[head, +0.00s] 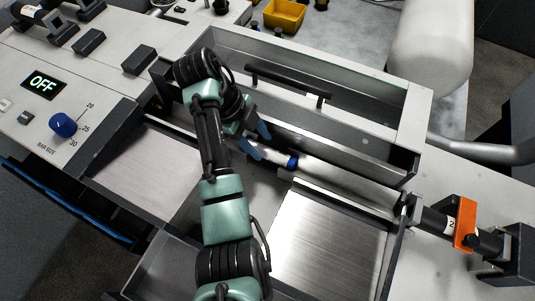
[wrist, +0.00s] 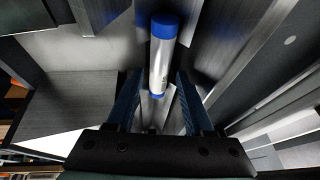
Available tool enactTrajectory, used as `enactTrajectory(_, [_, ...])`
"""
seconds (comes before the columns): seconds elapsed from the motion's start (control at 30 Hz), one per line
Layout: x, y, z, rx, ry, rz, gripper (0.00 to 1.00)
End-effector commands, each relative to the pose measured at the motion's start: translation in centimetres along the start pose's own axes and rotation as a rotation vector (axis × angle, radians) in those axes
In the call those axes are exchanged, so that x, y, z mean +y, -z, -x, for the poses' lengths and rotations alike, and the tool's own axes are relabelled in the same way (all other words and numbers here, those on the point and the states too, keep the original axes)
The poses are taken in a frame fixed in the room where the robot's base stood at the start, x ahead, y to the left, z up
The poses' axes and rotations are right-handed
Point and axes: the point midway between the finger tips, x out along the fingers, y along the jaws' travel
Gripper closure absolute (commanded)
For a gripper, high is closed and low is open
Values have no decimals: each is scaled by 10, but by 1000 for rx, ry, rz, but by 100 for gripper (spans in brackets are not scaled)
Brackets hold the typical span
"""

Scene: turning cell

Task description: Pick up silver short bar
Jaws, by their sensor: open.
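The silver short bar (wrist: 161,62) has blue ends and lies in a channel of the machine. In the head view, the bar (head: 276,156) shows only in part, with its right blue end clear. My gripper (head: 257,141) is open just over the bar's left part, with blue fingers. In the wrist view, my gripper (wrist: 158,88) has one finger on each side of the bar's near end. Both fingers look apart from the bar. The far part of the bar extends beyond the fingertips.
A long tray with a black handle (head: 290,85) lies behind the bar. A panel with an OFF display (head: 43,83) and blue knob (head: 63,125) is at left. An orange clamp piece (head: 465,224) is at right.

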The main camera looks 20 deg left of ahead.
Motion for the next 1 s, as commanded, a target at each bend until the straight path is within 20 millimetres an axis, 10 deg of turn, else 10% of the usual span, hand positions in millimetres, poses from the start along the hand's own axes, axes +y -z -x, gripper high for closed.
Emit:
enactTrajectory(0.47, [1, 0, -33, 2, -3, 1, 48])
enactTrajectory(0.77, [1, 0, -32, 2, -3, 1, 98])
enactTrajectory(1.0, [0, 0, -32, 2, -2, 0, 100])
